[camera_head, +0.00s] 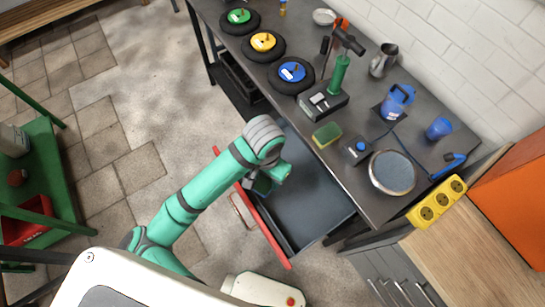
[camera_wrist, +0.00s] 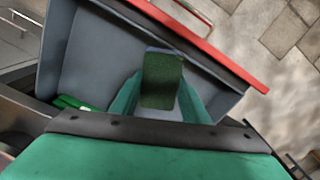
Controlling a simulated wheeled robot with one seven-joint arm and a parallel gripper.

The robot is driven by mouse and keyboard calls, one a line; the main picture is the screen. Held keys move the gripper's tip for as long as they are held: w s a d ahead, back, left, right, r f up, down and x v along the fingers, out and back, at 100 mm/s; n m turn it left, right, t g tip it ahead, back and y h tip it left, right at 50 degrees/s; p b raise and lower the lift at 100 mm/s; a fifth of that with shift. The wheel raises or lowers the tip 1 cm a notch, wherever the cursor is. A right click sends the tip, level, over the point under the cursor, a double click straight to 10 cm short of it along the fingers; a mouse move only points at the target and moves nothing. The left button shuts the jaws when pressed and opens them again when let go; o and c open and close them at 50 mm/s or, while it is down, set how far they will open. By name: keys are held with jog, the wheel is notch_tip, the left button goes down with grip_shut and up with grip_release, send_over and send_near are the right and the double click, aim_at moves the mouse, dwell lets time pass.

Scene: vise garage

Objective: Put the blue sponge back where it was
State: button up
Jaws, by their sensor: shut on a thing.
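My gripper (camera_wrist: 160,98) is shut on a sponge (camera_wrist: 162,80) with a dark green scouring face and a thin blue edge. It holds the sponge over the open grey drawer (camera_wrist: 100,55), near the red drawer front (camera_wrist: 222,50). In the head view, my gripper (camera_head: 264,184) is over the drawer (camera_head: 312,205) beside its red front (camera_head: 272,232), and my wrist hides much of the sponge. Another sponge, green and yellowish (camera_head: 326,134), lies on the workbench above the drawer.
The workbench (camera_head: 345,180) holds a green-handled tool stand (camera_head: 338,75), a small dark box with a blue button (camera_head: 358,149), a round plate-like thing (camera_head: 392,172) and a blue jug (camera_head: 397,100). A bright green thing (camera_wrist: 72,103) shows at the drawer's left side in the wrist view.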

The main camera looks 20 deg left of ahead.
jog(key=w+a+f, duration=0.1)
jog(key=w+f, duration=0.1)
jog(key=w, duration=0.1)
jog(key=w+f, duration=0.3)
jog(key=w+a+f, duration=0.1)
jog(key=w+f, duration=0.1)
jog(key=w, duration=0.1)
jog(key=shift+w+a+f, duration=0.15)
jog(key=shift+a+f, duration=0.05)
jog(key=shift+a, duration=0.1)
jog(key=shift+w+f, duration=0.55)
jog(key=shift+f, duration=0.05)
jog(key=shift+w+a+f, duration=0.1)
jog(key=shift+w+f, duration=0.05)
jog(key=shift+f, duration=1.5)
jog(key=o, duration=1.1)
jog(key=shift+f, duration=0.1)
notch_tip(320, 180, up, 12)
